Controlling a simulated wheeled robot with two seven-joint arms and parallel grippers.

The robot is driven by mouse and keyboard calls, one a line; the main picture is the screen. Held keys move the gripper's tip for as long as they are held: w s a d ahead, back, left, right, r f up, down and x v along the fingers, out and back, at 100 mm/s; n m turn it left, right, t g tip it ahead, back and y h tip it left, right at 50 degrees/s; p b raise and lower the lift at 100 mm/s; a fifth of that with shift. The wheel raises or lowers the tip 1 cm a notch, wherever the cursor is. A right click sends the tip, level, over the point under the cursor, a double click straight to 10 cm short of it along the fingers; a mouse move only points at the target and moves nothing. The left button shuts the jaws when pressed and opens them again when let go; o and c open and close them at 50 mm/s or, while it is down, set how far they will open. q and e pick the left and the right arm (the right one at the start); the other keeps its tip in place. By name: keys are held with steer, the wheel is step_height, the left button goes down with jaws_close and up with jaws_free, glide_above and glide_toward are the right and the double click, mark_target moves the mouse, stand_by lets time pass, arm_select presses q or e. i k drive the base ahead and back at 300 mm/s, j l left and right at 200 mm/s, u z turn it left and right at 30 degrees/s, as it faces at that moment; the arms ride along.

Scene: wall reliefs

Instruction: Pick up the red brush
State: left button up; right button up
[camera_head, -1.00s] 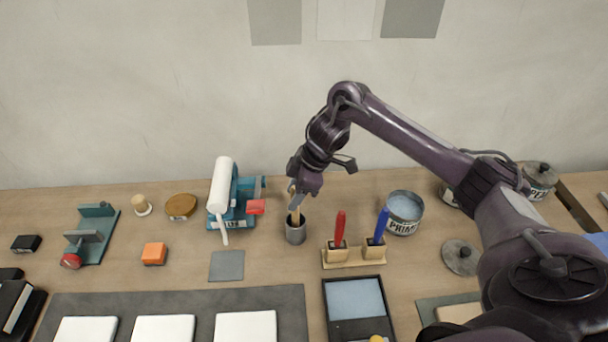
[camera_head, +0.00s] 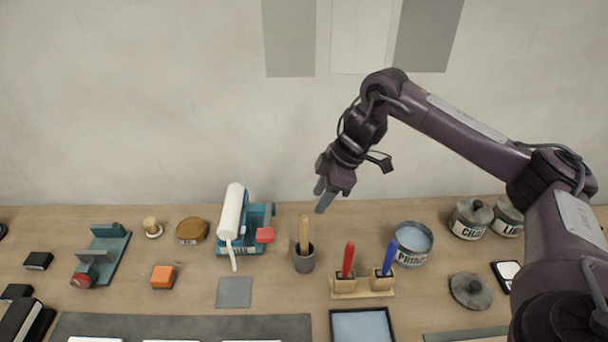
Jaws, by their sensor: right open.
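The red brush (camera_head: 348,260) stands upright in the left block of a small wooden stand (camera_head: 362,294), its red handle pointing up. A blue brush (camera_head: 389,257) stands in the right block of the same stand. My right gripper (camera_head: 322,200) is open and empty, up above and behind the brushes, apart from them. Its fingers point down and to the left. The bristle ends of both brushes are hidden in the blocks. My left gripper does not show.
A grey cup (camera_head: 304,262) with a wooden-handled tool (camera_head: 304,232) stands left of the brush stand. A tin marked PRIM (camera_head: 413,245) stands close behind to the right. A grey lid (camera_head: 470,291) lies further right. A teal device with a white roller (camera_head: 233,212) is left of the cup.

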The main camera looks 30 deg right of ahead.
mark_target(347, 267)
steer(key=k, duration=2)
